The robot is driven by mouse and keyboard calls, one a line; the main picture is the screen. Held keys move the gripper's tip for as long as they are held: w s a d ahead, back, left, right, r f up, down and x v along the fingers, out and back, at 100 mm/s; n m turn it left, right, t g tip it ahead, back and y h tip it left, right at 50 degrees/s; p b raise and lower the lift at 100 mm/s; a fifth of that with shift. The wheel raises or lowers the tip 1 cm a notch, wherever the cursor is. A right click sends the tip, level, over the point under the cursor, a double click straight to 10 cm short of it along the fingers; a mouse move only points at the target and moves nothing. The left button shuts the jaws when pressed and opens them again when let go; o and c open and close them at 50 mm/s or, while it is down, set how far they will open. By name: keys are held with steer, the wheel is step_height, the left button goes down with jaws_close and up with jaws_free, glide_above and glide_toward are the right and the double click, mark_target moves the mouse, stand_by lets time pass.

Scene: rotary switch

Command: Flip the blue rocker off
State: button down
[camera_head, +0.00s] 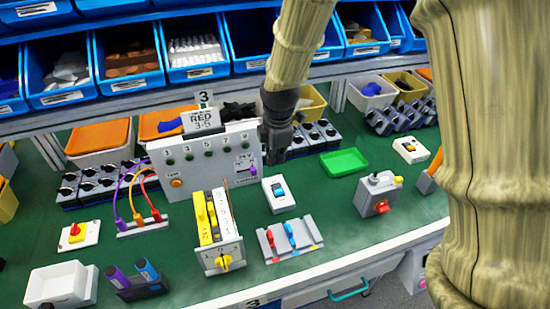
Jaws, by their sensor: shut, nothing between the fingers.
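The blue rocker (279,192) sits on a small white switch box (283,207) near the middle of the green bench. Its on or off position is too small to tell. My gripper (274,159) is dark, points down and is shut with nothing in it. In the picture it shows just above the switch box and apart from it, beside the right end of the grey panel. The fingertips are small and partly lost against the dark parts behind.
Left of the box stand a yellow-and-white module (208,232) and a grey panel (205,158) with a RED 3-5 card. In front is a grey rack (290,240) with red and blue pieces. A green tray (344,162) and a grey box with a red knob (377,194) stand right.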

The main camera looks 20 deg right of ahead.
mark_target(274, 187)
steer(key=shift+w+f+p, duration=0.3)
steer(key=shift+f+p, duration=0.1)
steer(key=shift+f, duration=1.55)
steer(key=shift+w+f+p, duration=0.25)
steer(key=shift+f+p, duration=0.1)
steer(key=shift+f, duration=1.65)
steer(key=shift+w+f+p, duration=0.3)
steer(key=shift+f+p, duration=0.1)
steer(key=shift+f, duration=1.55)
